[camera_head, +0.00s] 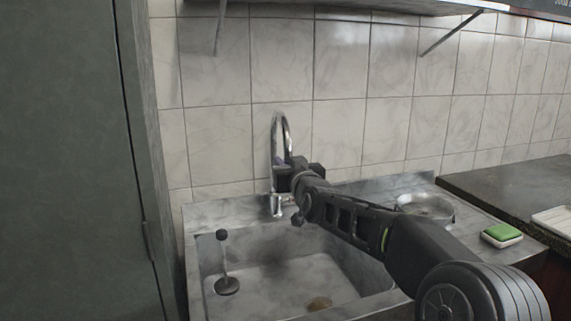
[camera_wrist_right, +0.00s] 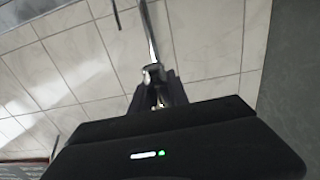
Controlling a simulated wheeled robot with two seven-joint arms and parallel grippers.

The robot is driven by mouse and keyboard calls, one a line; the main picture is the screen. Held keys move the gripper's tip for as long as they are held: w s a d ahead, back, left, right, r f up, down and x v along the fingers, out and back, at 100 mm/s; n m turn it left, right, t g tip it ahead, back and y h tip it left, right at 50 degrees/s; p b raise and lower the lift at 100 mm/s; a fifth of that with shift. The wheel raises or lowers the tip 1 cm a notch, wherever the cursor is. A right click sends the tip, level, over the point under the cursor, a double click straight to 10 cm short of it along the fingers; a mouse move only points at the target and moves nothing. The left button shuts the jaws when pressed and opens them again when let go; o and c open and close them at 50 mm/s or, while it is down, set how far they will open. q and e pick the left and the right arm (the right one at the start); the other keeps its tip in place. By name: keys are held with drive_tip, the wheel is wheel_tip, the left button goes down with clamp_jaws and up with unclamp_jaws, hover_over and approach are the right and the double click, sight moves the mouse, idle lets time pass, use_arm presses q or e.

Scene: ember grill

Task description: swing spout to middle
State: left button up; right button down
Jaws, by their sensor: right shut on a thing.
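The chrome spout (camera_head: 286,128) of the sink tap rises in a tall arc behind the sink, near its left-right middle. The tap base (camera_head: 276,204) stands on the sink's back ledge. My right gripper (camera_head: 284,170) reaches in from the lower right and is shut on the spout's upright part. The right wrist view shows the spout (camera_wrist_right: 149,32) running up from between the fingers of my right gripper (camera_wrist_right: 158,88). The gripper hides part of the spout in the head view. My left gripper is not in view.
The sink basin (camera_head: 270,276) holds a dark plunger-like plug (camera_head: 226,284) and a brown patch. A metal bowl (camera_head: 425,207) and a green sponge (camera_head: 502,232) on a white dish stand to the right. A tall grey cabinet (camera_head: 70,160) closes off the left. A shelf hangs above.

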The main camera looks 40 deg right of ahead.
drive_tip(key=c, duration=1.3)
unclamp_jaws()
drive_tip(key=shift+s, duration=0.15)
drive_tip(key=b+v, duration=0.2)
drive_tip(key=v, duration=0.5)
drive_tip(key=shift+s+a, duration=0.15)
drive_tip(key=shift+s, duration=0.15)
drive_tip(key=shift+c, duration=0.3)
